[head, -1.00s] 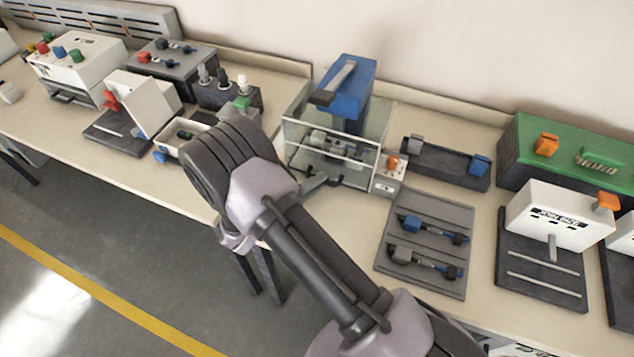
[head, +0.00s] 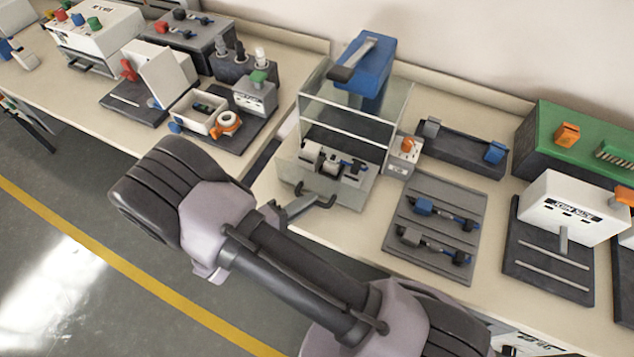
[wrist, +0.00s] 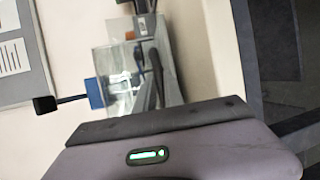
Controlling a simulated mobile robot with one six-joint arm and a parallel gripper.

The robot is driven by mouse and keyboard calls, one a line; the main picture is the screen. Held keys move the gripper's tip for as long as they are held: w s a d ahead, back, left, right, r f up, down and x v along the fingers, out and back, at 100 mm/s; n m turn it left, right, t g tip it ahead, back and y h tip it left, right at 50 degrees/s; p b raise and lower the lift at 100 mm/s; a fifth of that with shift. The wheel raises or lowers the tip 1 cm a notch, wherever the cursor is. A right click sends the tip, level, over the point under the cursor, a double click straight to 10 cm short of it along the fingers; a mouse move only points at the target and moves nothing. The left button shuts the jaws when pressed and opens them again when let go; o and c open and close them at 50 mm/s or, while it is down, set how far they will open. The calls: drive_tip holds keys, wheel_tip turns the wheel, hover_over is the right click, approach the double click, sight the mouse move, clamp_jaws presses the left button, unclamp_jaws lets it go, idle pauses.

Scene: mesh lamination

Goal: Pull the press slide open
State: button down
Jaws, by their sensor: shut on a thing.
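The press has a blue head (head: 362,75) with a black-tipped lever and a clear guard (head: 350,118). Its grey slide (head: 348,192) sticks out in front of the guard toward the bench's front edge. Small grey, white and blue parts (head: 335,163) lie on the slide. The slide's dark handle (head: 327,201) is at its front. My gripper (head: 302,203) is shut on the handle; its fingertips are partly hidden in the head view. The wrist view shows the blue head (wrist: 95,93) and guard (wrist: 120,75) sideways; the grip itself is not clear there.
A grey tray (head: 392,240) with two blue-black tools lies right of the slide. A small box with an orange knob (head: 408,143) is beside the guard. Open floor lies in front.

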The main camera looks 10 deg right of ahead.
drive_tip(key=shift+s+a, duration=0.3)
drive_tip(key=c, duration=1.5)
unclamp_jaws()
drive_tip(key=shift+o, duration=0.2)
drive_tip(key=p+v, duration=0.3)
drive_tip(key=v, duration=1.4)
drive_tip(key=shift+s+a+r, duration=0.1)
drive_tip(key=shift+a+r, duration=0.05)
